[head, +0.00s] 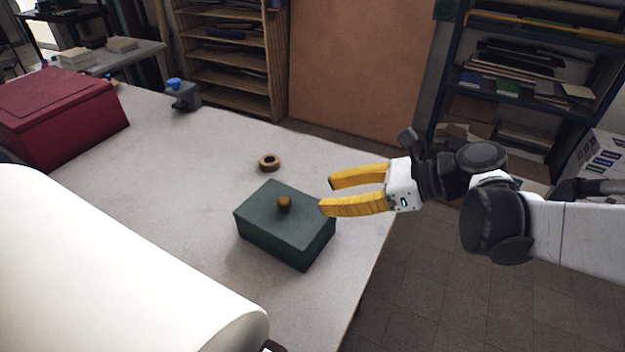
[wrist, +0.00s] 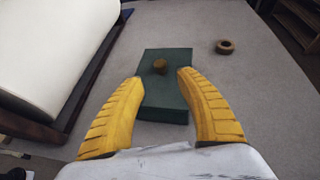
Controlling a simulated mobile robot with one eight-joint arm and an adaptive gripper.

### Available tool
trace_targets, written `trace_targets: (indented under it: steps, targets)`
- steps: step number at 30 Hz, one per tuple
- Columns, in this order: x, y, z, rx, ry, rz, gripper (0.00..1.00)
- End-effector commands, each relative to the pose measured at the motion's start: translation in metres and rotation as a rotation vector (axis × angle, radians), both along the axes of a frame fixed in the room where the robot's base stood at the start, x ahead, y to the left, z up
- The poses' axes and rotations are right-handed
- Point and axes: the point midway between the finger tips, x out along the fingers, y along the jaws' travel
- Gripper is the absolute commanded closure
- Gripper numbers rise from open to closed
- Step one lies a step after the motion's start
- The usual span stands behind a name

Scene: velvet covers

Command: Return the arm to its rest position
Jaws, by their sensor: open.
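My gripper (head: 326,196) has two yellow fingers and is open and empty, to the right of a dark green box (head: 285,240) in the head view. The box has a round brown knob (head: 285,203) on its top and stands on the pale table (head: 180,215). In the wrist view the fingers (wrist: 160,78) spread on either side of the box (wrist: 165,102), with the knob (wrist: 160,66) beyond their tips. Nothing is held between the fingers. My arm extends in from the right of the head view.
A tan ring (head: 269,162) lies behind the box. A large white roll (head: 110,270) fills the front left. A red box (head: 60,115) and a grey device with a blue top (head: 183,95) stand further back. Shelves (head: 535,70) stand at the back right. Open floor lies right of the table.

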Motion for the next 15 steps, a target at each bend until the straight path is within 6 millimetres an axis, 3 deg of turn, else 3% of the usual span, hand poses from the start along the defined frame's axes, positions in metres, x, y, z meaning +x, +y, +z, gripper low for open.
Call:
trace_targets:
  steps: [8, 11, 15]
  targets:
    - [-0.005, -0.011, 0.002, -0.034, -0.035, 0.010, 0.58]
    - [-0.015, -0.020, -0.005, -0.158, -0.163, 0.047, 0.58]
    - [-0.040, -0.055, -0.026, -0.508, -0.492, 0.211, 0.58]
